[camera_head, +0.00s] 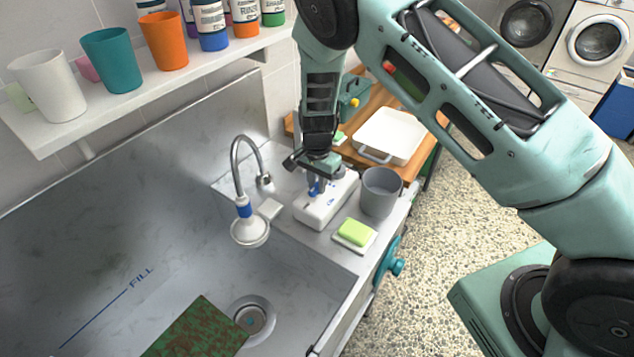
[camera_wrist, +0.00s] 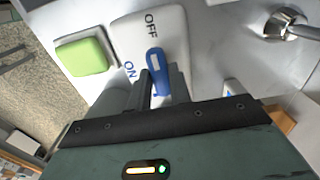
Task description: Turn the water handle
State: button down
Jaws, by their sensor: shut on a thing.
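The blue water handle (camera_wrist: 154,62) sits on a white box (camera_wrist: 123,34) marked OFF and ON. In the wrist view, OFF is above the handle and ON is to its left. My gripper (camera_wrist: 164,84) is shut on the handle, with a finger on each side; the fingers hide part of it. In the head view, my gripper (camera_head: 317,185) reaches down onto the white box (camera_head: 320,213) on the counter beside the sink, and only bits of blue show there. The curved faucet (camera_head: 238,160) stands left of the box, over the sink (camera_head: 165,225).
A grey cup (camera_head: 381,192) stands close to the right of the box. A green sponge (camera_head: 354,232) lies in front of it. A white tray (camera_head: 389,135) is on a wooden surface behind. A shelf (camera_head: 190,70) with cups and bottles hangs at the upper left. A green-brown mat (camera_head: 197,330) lies in the sink.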

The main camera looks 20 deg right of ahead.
aim_at(317, 185)
jog(key=shift+n+b, duration=0.3)
jog(key=n+b, duration=0.3)
jog(key=n, duration=0.1)
jog(key=shift+f+n+b, duration=0.1)
jog(key=shift+n+b, duration=0.2)
jog(key=n+b, duration=0.2)
jog(key=n, duration=0.1)
jog(key=shift+n, duration=0.3)
jog(key=shift+n+b, duration=0.55)
jog(key=shift+n, duration=0.65)
jog(key=shift+r+n, duration=0.2)
jog(key=shift+n, duration=0.1)
jog(key=c, duration=1.3)
grip_release()
notch_tip(317, 185, up, 17)
jog(key=b, duration=0.4)
jog(key=shift+r, duration=0.2)
